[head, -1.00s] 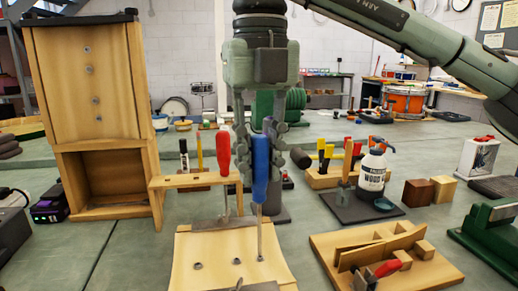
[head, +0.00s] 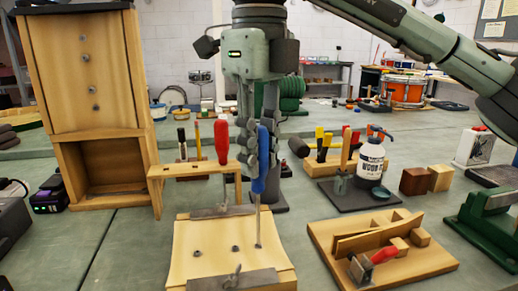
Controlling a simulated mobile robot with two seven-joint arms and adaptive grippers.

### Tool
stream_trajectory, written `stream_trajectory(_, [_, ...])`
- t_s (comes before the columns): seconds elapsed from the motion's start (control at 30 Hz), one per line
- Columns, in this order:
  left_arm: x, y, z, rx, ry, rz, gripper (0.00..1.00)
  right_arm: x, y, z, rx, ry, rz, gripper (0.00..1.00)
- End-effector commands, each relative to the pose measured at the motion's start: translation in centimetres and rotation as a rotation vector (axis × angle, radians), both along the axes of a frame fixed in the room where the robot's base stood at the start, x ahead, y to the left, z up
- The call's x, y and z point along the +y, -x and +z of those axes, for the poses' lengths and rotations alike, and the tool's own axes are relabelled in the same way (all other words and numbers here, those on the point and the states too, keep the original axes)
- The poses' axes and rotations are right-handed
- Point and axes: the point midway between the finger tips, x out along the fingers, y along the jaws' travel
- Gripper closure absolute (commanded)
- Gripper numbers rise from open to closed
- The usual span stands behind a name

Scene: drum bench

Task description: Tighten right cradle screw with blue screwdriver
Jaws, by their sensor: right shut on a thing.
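The blue screwdriver (head: 261,172) stands upright, its thin shaft pointing down. My right gripper (head: 258,152) is shut on its blue handle, coming from above. The shaft's tip meets the right side of the pale wooden cradle (head: 205,271) in the foreground. Two dark screws show on the cradle, a left one (head: 197,253) and a middle one (head: 235,248). The right screw is at the tip and too small to make out apart from it. My left gripper is not in view.
A wooden rack (head: 190,170) with a red screwdriver (head: 222,143) stands just behind. A tall wooden cabinet (head: 85,70) is at left. A board with a red-handled tool (head: 380,255) lies at right, with a glue bottle (head: 371,160) behind it. Metal clamp bars hold the cradle's edges.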

Motion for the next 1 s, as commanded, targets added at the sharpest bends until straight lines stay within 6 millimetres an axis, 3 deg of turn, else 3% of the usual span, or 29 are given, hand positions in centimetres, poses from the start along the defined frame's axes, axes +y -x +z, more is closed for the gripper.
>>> stream_trajectory(0.27, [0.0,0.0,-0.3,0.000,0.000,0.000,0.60,0.0,0.0,-0.5,0.000,0.000,-0.012,1.00])
stream_trajectory(0.6, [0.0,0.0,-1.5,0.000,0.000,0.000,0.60,0.0,0.0,-0.6,0.001,0.002,-0.415,1.00])
stream_trajectory(1.0, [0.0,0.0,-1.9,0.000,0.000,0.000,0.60,0.0,0.0,-0.8,0.001,0.004,-0.508,1.00])
